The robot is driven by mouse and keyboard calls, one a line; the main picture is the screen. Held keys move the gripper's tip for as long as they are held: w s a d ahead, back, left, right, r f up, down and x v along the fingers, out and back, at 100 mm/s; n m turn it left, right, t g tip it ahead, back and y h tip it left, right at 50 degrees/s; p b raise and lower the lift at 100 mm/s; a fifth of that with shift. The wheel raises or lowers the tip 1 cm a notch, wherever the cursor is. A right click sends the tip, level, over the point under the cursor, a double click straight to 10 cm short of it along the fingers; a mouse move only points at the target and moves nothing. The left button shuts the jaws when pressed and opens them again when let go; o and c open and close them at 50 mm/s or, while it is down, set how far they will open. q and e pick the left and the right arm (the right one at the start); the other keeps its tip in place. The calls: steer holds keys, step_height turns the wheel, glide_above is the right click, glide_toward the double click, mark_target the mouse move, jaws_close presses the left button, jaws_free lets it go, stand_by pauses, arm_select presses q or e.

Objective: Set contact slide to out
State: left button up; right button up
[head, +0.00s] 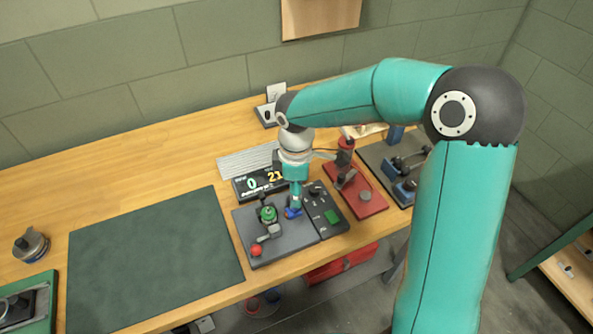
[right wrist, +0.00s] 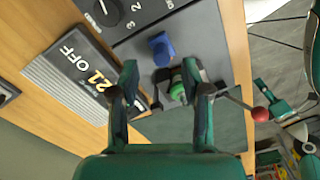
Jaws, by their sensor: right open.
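The grey device plate (head: 283,243) lies near the table's front edge. On it are a blue block (head: 292,212), a green round part (head: 268,213) and a lever with a red ball (head: 256,250). No label shows which part is the contact slide. My right gripper (head: 295,202) points down over the blue block and partly hides it. In the right wrist view my right gripper (right wrist: 166,90) is open, its fingers apart. The blue block (right wrist: 160,48) shows beyond the fingertips and the green part (right wrist: 180,84) between the fingers. I cannot tell whether a finger touches either. My left gripper is out of view.
A dark control panel (head: 325,209) with a knob and green button adjoins the plate. Behind stands a lit display (head: 261,184), beside a ribbed grey panel (head: 245,162). A red fixture (head: 367,202) is to the right. The dark green mat (head: 150,262) at left is bare.

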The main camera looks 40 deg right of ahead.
step_height(320, 180, up, 8)
steer(key=shift+f, duration=0.2)
stand_by(0.5)
